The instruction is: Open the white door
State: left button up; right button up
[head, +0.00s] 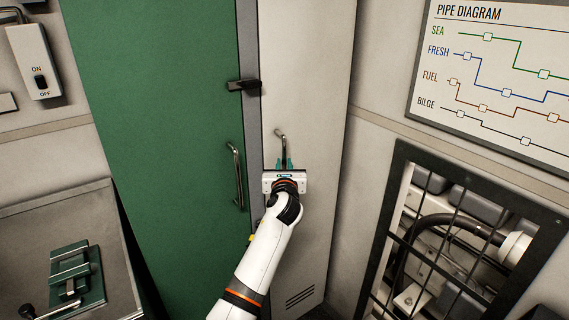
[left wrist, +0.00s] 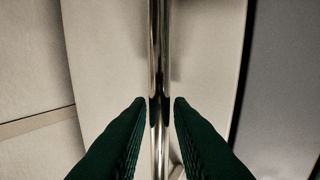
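The white door (head: 305,70) is a tall narrow panel right of a green door, and it looks shut. Its upright metal handle (head: 280,137) is partly hidden by my left gripper (head: 284,163). In the left wrist view the shiny handle bar (left wrist: 159,45) runs upright between the dark green fingertips of my left gripper (left wrist: 160,103). The fingers are on either side of the bar, with a narrow gap showing at each side, so the gripper looks open around it. My right gripper is not in view.
The green door (head: 165,110) has its own handle (head: 236,175). A dark latch (head: 244,86) sits at the seam between the doors. A barred opening (head: 460,235) and a pipe diagram (head: 500,65) are on the right wall. A switch box (head: 35,62) is at left.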

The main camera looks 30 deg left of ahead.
pick_arm(q)
jog(key=shift+x, duration=0.85)
grip_shut()
jog(key=shift+d, duration=0.1)
